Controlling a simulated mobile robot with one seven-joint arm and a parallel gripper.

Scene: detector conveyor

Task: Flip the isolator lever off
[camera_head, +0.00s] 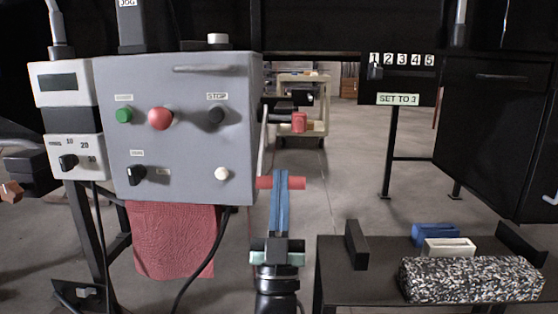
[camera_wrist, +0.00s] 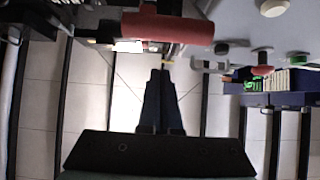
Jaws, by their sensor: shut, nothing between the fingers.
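The isolator lever appears to be the thin grey arm on the right side of the grey control box (camera_head: 185,130), with a red crossbar handle (camera_head: 298,183) at its lower end. The arm hangs down beside the box. In the wrist view the red handle (camera_wrist: 165,28) lies across the top of the picture. My gripper (camera_head: 280,174) is shut and empty, its blue fingers pointing up and overlapping the handle in the head view. In the wrist view my gripper's fingertips (camera_wrist: 160,74) sit just below the handle; whether they touch it I cannot tell.
The box front has a green button (camera_head: 124,115), a red mushroom button (camera_head: 160,118), and black and white knobs. Another red piece (camera_head: 299,122) is beyond the box's right side. A dark table (camera_head: 340,290) with blocks stands at lower right. A red cloth (camera_head: 172,240) hangs below the box.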

